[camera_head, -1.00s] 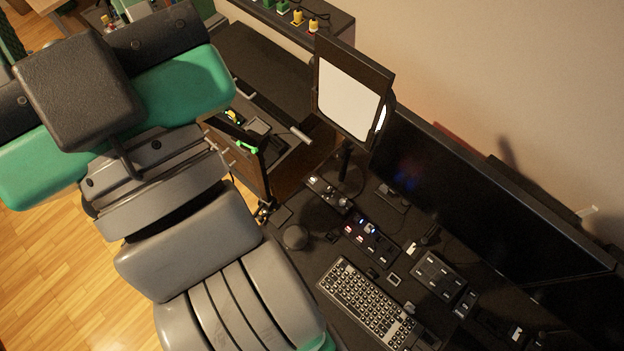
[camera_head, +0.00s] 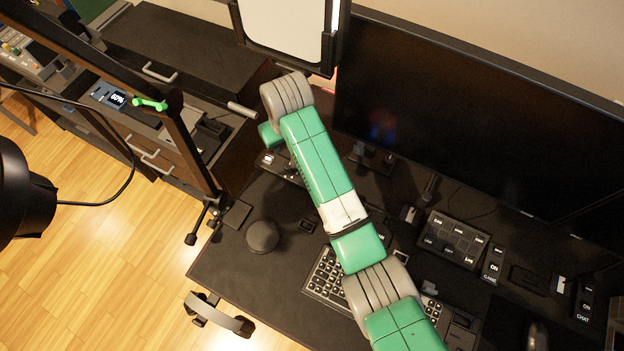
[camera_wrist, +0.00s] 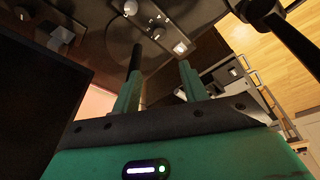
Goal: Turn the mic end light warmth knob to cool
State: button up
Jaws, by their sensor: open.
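A small dark control panel (camera_head: 278,163) lies on the desk below the light panel (camera_head: 285,25), partly hidden by my arm. In the wrist view a dark panel (camera_wrist: 168,30) with small pale knobs and a bright square shows beyond the fingertips. I cannot tell which knob is the mic end light warmth knob, or read its setting. My gripper (camera_wrist: 159,74) has its two green fingers apart with nothing between them. In the head view the gripper end is near the control panel, and its fingers are mostly hidden by my arm.
The large monitor (camera_head: 450,115) stands behind the desk, right of my arm. The keyboard (camera_head: 325,278) lies partly under my arm. A round dark puck (camera_head: 262,237) and a button box (camera_head: 452,240) sit on the desk. A dark post (camera_wrist: 134,60) stands close to the left finger.

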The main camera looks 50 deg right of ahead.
jog(key=s+d+f, duration=0.1)
jog(key=f, duration=0.1)
jog(key=s+d+f+g, duration=0.1)
jog(key=s+f, duration=0.1)
jog(key=s+f+g+y+b, duration=0.1)
jog(key=f, duration=0.1)
jog(key=shift+s+d+f, duration=0.2)
jog(key=shift+s+d, duration=0.35)
jog(key=shift+f, duration=0.25)
notch_tip(320, 180, down, 7)
jog(key=shift+f+b, duration=0.1)
jog(key=shift+b, duration=1.05)
jog(key=shift+c, duration=0.2)
grip_shut()
